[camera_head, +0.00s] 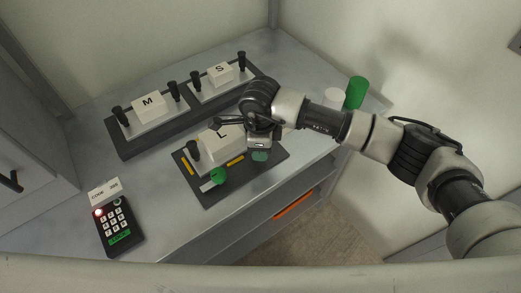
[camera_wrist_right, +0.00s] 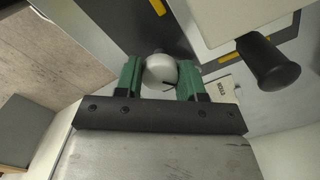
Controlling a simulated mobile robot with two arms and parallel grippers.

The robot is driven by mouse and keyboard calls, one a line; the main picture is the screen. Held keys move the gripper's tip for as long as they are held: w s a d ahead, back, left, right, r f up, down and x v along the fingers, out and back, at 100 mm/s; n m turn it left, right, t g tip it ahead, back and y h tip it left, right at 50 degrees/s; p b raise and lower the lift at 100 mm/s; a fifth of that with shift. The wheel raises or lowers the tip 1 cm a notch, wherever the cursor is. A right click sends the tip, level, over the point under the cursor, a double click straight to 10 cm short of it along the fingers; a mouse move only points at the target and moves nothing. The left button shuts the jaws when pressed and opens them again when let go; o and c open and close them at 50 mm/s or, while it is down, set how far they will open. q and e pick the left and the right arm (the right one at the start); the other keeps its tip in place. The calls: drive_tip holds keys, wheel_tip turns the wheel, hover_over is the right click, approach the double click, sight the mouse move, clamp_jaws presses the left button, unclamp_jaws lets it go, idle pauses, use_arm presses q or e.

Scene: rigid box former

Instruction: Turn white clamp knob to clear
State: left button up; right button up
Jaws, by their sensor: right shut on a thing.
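The white clamp knob (camera_wrist_right: 160,70) sits between the two green fingers of my right gripper (camera_wrist_right: 160,78) in the right wrist view. The fingers are shut on its sides, and a dark line marks its face. In the head view my right gripper (camera_head: 260,154) reaches down at the right side of the dark base plate (camera_head: 222,193) that carries the block marked L (camera_head: 220,141). The gripper hides the white knob there. A green knob (camera_head: 218,175) stands at the front of the same plate. My left gripper is not in view.
Blocks marked M (camera_head: 149,106) and S (camera_head: 219,72) stand on a dark rack behind, among black-handled posts. A keypad (camera_head: 117,224) with a lit red lamp lies at front left. A white cylinder (camera_head: 333,97) and a green cylinder (camera_head: 355,92) stand at right. A black handle (camera_wrist_right: 268,62) is close by my right gripper.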

drive_tip(key=m+b, duration=0.2)
drive_tip(key=m, duration=0.1)
drive_tip(key=shift+f+m, duration=0.15)
drive_tip(key=shift+m, duration=0.15)
drive_tip(key=shift+w+m+b, duration=0.1)
drive_tip(key=shift+m+b, duration=1.15)
drive_tip(key=shift+m, duration=0.55)
drive_tip(key=shift+r, duration=0.2)
drive_tip(key=o, duration=0.9)
drive_tip(key=shift+o, duration=0.2)
wheel_tip(320, 180, up, 11)
drive_tip(key=b, duration=0.1)
drive_tip(key=shift+b, duration=0.3)
drive_tip(key=shift+f, duration=0.15)
